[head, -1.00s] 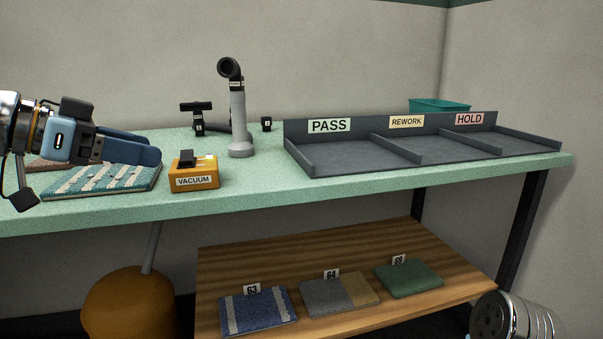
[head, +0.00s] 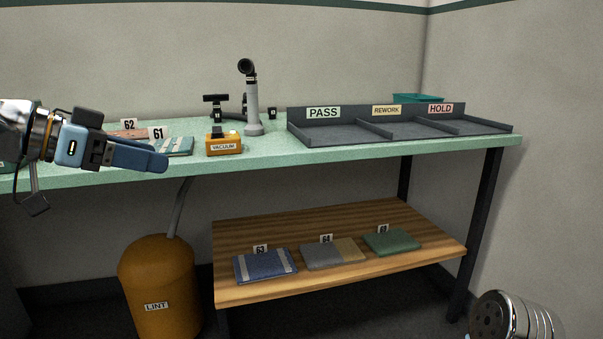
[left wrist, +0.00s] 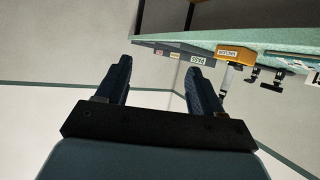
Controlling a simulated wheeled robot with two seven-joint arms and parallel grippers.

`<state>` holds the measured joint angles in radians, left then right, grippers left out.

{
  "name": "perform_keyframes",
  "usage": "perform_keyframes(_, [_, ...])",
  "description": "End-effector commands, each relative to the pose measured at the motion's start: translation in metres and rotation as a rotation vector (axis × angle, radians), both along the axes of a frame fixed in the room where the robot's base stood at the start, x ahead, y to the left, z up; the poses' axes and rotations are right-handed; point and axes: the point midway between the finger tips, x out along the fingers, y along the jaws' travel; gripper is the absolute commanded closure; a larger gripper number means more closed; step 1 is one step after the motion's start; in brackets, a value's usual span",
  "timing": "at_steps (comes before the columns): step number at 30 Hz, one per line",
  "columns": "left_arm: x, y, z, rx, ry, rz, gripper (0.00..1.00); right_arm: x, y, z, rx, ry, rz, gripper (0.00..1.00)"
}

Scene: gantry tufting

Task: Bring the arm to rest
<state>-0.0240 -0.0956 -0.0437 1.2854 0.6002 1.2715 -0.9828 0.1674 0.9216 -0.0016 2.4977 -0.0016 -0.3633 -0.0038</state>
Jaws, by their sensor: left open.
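My left gripper (head: 150,158) comes in from the left in the head view, in front of the green bench (head: 290,158). In the left wrist view its two dark blue fingers (left wrist: 160,85) stand apart with nothing between them. In the head view the gripper overlaps the bench edge and partly hides the teal striped sample labelled 61 (head: 178,146). My right gripper does not show; a silver rounded part stands at the lower right of the head view.
The yellow VACUUM box (head: 224,147) and a grey nozzle stand (head: 253,112) are on the bench. The sorting tray (head: 345,135) has PASS, REWORK and HOLD sections, all empty. Samples 63 (head: 264,265), 64 and another lie on the wooden shelf (head: 330,275). A yellow LINT bin (head: 157,275) stands below.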

Motion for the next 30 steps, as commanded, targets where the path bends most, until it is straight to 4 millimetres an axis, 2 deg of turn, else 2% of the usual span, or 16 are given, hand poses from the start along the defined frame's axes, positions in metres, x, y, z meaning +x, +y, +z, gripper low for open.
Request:
perform_keyframes(8, [0.03,-0.004,-0.036,-0.012,0.089,0.052,0.33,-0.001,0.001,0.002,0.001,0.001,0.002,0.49])
perform_keyframes(14, [0.064,-0.009,-0.087,-0.02,0.2,0.122,0.33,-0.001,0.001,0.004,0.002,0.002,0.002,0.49])
perform_keyframes(17, [0.083,-0.012,-0.122,-0.022,0.271,0.169,0.33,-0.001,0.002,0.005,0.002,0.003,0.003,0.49])
perform_keyframes(20, [0.103,-0.017,-0.173,-0.018,0.363,0.23,0.33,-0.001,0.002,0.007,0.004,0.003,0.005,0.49])
perform_keyframes(23, [0.119,-0.023,-0.241,-0.006,0.477,0.306,0.33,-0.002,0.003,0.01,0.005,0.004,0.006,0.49])
perform_keyframes(24, [0.123,-0.026,-0.272,0.001,0.525,0.339,0.33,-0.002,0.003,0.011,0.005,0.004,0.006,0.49])
perform_keyframes(26, [0.125,-0.03,-0.318,0.014,0.595,0.389,0.33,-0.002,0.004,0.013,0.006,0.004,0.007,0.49])
perform_keyframes(27, [0.124,-0.034,-0.349,0.026,0.638,0.42,0.33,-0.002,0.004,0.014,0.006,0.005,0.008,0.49])
perform_keyframes(29, [0.117,-0.039,-0.394,0.044,0.7,0.464,0.33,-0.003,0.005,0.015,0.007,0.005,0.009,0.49])
perform_keyframes(30, [0.111,-0.042,-0.425,0.056,0.741,0.491,0.33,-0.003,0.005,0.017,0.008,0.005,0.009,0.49])
